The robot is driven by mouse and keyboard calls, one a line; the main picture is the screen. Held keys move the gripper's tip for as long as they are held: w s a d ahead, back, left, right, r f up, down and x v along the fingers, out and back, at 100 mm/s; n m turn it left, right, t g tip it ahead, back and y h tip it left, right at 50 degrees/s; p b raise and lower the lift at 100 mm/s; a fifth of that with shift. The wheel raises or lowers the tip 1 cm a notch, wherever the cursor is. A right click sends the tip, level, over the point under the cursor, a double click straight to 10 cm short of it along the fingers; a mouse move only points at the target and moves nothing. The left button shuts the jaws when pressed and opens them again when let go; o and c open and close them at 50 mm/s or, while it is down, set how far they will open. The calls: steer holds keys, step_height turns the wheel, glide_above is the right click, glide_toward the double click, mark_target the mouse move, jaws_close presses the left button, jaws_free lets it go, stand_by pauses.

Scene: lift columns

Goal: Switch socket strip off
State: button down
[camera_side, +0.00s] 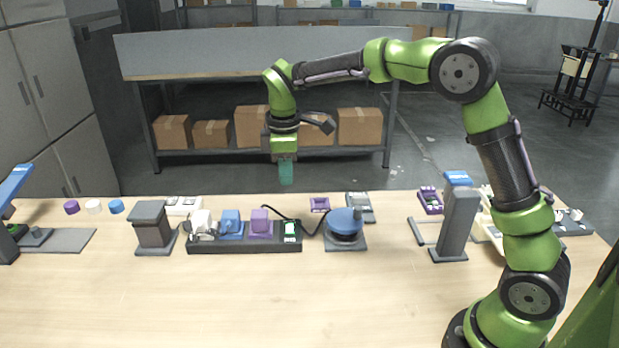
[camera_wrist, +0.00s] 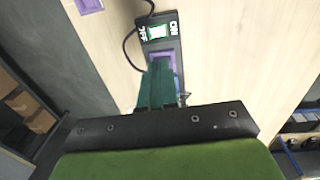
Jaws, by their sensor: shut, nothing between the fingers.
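The socket strip (camera_side: 215,245) is a dark bar lying on the table, with white, blue and purple plugs in it. Its green-and-white switch (camera_side: 290,231) is at the right end, beside the purple plug (camera_side: 260,222). In the wrist view the switch (camera_wrist: 157,32) shows at the top, with ON and OFF lettering at its sides; which way it is set I cannot tell. My gripper (camera_side: 286,172) has teal fingers, is shut and empty, and points down above the table behind the strip's right end. In the wrist view the fingers (camera_wrist: 158,84) hide part of the strip.
A blue round device (camera_side: 344,223) on a grey base stands right of the strip, with a black cable between them. A grey post (camera_side: 152,228) stands at the left, a taller post (camera_side: 457,222) at the right. The table front is clear.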

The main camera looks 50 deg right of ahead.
mark_target(290, 225)
steer(key=shift+s+d+r+t+h, duration=0.1)
steer(key=shift+s+d+t+h, duration=0.05)
steer(key=shift+t+h, duration=0.15)
steer(key=f, duration=0.4)
steer(key=w+d+f, duration=0.1)
steer(key=f, duration=0.9)
steer(key=shift+w+d, duration=0.3)
